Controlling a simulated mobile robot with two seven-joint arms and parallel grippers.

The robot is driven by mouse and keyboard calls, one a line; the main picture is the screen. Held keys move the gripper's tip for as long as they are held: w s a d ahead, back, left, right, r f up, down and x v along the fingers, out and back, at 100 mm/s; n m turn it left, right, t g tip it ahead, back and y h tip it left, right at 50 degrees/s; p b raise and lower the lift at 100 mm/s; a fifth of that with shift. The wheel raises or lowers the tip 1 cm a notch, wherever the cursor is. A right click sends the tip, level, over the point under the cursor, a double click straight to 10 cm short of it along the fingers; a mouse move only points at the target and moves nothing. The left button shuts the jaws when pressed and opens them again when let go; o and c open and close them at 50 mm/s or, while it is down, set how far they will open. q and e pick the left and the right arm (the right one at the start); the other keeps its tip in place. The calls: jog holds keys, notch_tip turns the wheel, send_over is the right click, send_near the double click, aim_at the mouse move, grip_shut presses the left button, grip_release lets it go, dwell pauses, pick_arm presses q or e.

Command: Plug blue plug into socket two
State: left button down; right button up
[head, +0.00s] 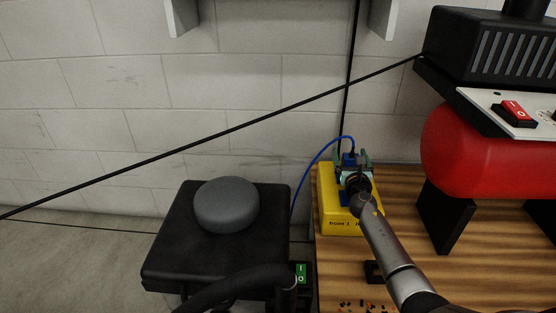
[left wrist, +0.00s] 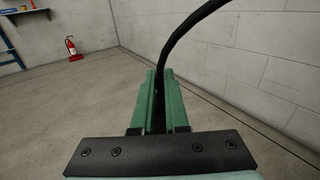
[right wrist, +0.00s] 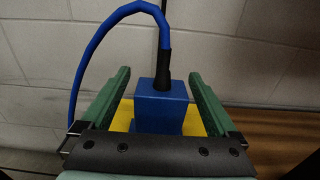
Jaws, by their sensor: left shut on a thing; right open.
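The blue plug (right wrist: 162,110), with a black collar and blue cable (right wrist: 92,42), stands upright at the yellow socket box (head: 325,210). It also shows in the head view (head: 349,159). My right gripper (right wrist: 159,75) is open, with one green finger on each side of the plug. The right wrist view shows gaps between plug and fingers. My right arm hides much of the box top, so I cannot tell which socket the plug is at or how deep it sits. My left gripper (left wrist: 160,75) is shut on a black cable (left wrist: 183,38).
The box stands on a wooden bench (head: 400,240) beside a red tank (head: 475,155) on black legs. Left of it is a black seat-like block (head: 170,240) with a grey round piece (head: 227,204). A black line crosses diagonally before the block wall.

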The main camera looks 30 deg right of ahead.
pick_arm(q)
notch_tip(320, 180, up, 4)
jog(key=p, duration=0.3)
jog(key=shift+r+p, duration=0.15)
jog(key=shift+p, duration=0.25)
pick_arm(e)
jog(key=v, duration=1)
jog(key=shift+s+a, duration=0.1)
jog(key=shift+s, duration=0.4)
pick_arm(q)
jog(key=shift+s, duration=0.1)
pick_arm(e)
jog(key=shift+a, duration=0.1)
